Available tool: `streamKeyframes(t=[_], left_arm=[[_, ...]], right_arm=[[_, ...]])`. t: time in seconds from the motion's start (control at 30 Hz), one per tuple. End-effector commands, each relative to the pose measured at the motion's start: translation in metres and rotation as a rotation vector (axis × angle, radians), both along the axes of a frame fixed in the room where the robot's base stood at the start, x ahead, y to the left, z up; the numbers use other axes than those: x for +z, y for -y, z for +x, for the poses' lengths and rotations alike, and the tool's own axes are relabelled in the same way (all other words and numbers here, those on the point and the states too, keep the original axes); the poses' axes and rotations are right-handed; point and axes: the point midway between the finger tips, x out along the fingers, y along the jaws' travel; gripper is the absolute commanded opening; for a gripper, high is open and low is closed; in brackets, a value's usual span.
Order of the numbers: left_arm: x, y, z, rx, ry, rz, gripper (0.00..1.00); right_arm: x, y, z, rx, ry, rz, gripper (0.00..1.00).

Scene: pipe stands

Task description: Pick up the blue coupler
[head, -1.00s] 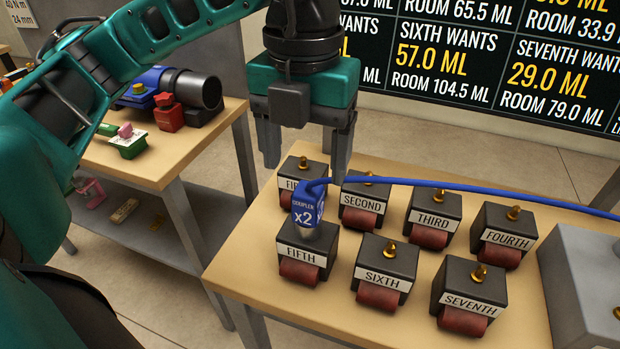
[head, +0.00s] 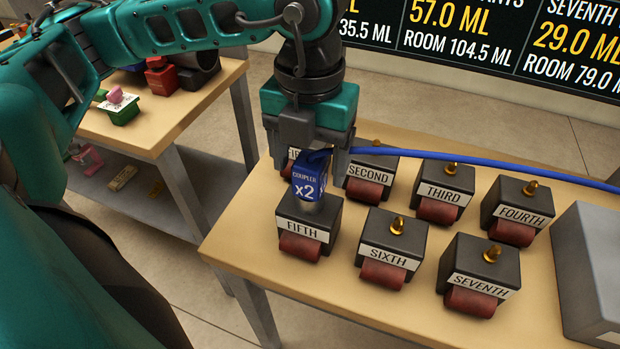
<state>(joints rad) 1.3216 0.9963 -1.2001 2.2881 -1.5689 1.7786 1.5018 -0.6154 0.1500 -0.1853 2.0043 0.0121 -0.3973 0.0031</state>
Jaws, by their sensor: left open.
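The blue coupler (head: 309,187), labelled "COUPLER x2", sits upright on top of the black block marked FIFTH (head: 306,226). A blue hose (head: 480,171) runs from its top to the right. My left gripper (head: 309,165) points down at the coupler's upper part, open. One finger shows to the left of the coupler's top and one to the right. The coupler hides part of the gripper, and I cannot tell whether the fingers touch it. My right gripper is not in view.
Blocks marked SECOND (head: 370,172), THIRD (head: 442,189), FOURTH (head: 517,209), SIXTH (head: 391,247) and SEVENTH (head: 478,273) stand close by on the wooden table (head: 255,255). Another block behind is mostly hidden by my gripper. A grey box (head: 590,265) stands at the right.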

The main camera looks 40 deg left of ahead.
Motion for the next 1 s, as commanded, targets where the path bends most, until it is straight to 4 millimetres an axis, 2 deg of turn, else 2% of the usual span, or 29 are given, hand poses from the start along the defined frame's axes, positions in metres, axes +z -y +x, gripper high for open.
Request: streamKeyframes(t=[0.03,0.2,0.53,1.0], left_arm=[[-0.010,0.000,-0.001,0.001,-0.006,0.003,0.74],[-0.034,-0.001,-0.001,0.001,-0.005,0.002,0.74],[-0.040,0.000,0.000,0.000,-0.001,0.001,0.73],[-0.040,0.000,0.000,0.000,-0.001,0.001,0.28]], right_arm=[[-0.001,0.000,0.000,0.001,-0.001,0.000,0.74],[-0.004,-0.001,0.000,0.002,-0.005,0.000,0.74],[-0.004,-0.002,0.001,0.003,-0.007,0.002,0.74],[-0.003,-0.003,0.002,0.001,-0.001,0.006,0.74]])
